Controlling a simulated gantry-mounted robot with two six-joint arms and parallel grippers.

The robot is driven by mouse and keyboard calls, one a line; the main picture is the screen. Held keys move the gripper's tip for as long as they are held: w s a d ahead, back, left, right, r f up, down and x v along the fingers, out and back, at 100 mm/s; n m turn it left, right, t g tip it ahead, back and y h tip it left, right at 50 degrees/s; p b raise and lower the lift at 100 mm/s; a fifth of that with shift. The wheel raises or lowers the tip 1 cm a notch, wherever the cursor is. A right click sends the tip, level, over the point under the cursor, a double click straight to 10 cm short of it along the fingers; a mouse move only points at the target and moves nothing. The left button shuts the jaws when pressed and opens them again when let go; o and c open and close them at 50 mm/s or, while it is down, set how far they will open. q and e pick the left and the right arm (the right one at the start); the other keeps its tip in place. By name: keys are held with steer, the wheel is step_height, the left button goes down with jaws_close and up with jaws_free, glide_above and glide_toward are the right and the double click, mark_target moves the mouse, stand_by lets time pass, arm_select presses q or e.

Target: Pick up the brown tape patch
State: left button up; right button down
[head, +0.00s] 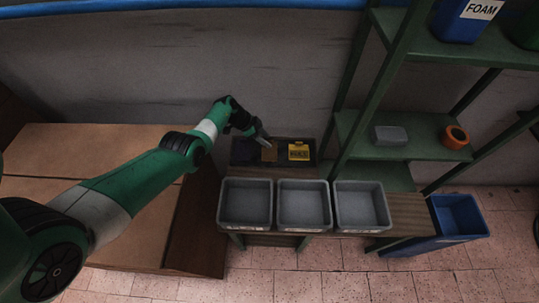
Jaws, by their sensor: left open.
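The brown tape patch (269,154) lies on a dark mat on the small wooden table, behind the grey bins. My left gripper (266,139) is just above and behind the patch, pointing down toward it. It is open, and I cannot tell whether its fingertips touch the patch. Its fingers are small and dark in this view. My right gripper is not in view.
A yellow labelled item (299,151) lies right of the patch. Three grey bins (304,226) stand in front. A green shelf (405,150) rises on the right, holding an orange roll (455,137). A blue bin (458,215) stands at lower right.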

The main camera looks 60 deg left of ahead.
arm_select(q)
jaws_close()
steer(key=shift+r, duration=0.1)
stand_by(0.5)
